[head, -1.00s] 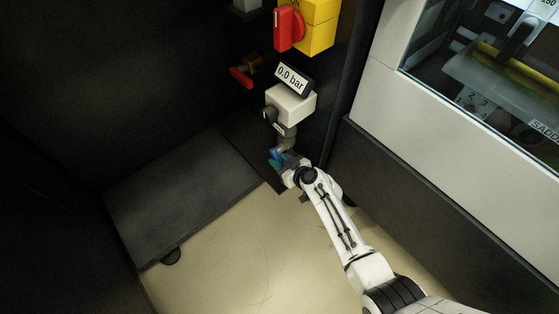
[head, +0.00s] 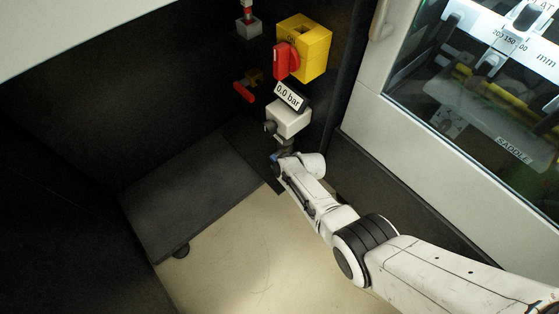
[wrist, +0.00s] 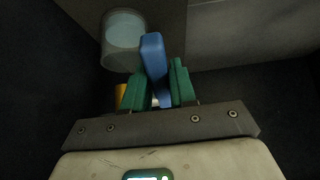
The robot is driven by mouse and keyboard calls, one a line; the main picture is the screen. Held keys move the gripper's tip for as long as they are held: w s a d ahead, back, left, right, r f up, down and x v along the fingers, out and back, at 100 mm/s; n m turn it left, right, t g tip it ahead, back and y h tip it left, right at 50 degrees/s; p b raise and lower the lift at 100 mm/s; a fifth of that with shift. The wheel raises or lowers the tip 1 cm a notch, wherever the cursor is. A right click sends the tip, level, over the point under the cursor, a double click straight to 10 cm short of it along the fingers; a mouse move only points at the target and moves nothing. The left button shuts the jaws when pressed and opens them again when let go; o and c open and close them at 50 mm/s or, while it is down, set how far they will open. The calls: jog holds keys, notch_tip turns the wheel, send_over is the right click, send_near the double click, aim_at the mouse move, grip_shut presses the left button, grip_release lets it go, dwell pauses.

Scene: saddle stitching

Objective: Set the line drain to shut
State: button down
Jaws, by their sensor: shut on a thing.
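The line drain's blue lever (wrist: 153,55) stands between my green fingertips in the wrist view, slightly tilted. My gripper (wrist: 160,90) is shut on it, one finger on each side. A brass-coloured piece (wrist: 121,96) shows beside the left finger. In the head view my gripper (head: 277,163) is low on the dark wall, under the grey-white unit (head: 290,118) with the "0.0 bar" display (head: 289,96). Only a small bit of blue shows there; my wrist hides most of the lever and the drain body.
A translucent round bowl (wrist: 124,40) is close beyond the fingers. Above are a red lever (head: 243,92) on brass and a yellow switch box (head: 312,50) with a red knob. A white machine with a window (head: 480,90) stands on the right. The pale floor (head: 230,255) is clear.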

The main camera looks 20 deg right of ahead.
jog(key=shift+r+g+h, duration=0.25)
jog(key=shift+g+h, duration=0.05)
jog(key=shift+g, duration=0.5)
jog(key=c, duration=1)
grip_release()
